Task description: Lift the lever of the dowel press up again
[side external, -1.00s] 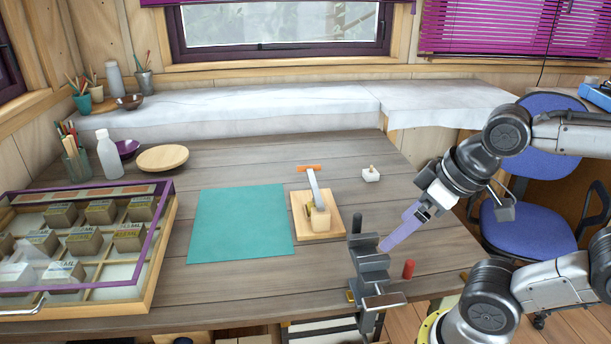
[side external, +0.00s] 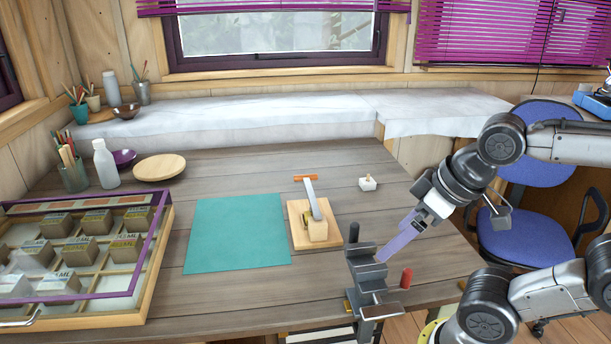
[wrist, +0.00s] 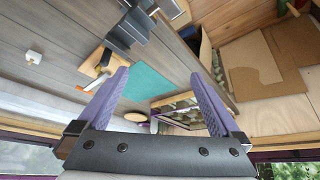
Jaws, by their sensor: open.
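The dowel press (side external: 331,235) stands on the table right of the teal mat, with a wooden base and block. Its grey lever (side external: 313,200) runs from the block toward the back, ending in an orange crossbar handle (side external: 304,177). How steeply the lever slopes is hard to tell. My gripper (side external: 383,258) is right of the press and apart from it, its purple fingers slanting down near the grey vise. In the wrist view, my gripper (wrist: 161,75) is open and empty; the press base (wrist: 92,62) and orange handle (wrist: 96,84) appear beyond the left finger.
A grey vise (side external: 366,276) is clamped at the front table edge, close to my fingers. A red cylinder (side external: 406,278) stands right of it. A small white block (side external: 368,184) sits behind. The teal mat (side external: 237,233) is bare. A divided case (side external: 150,275) fills the left.

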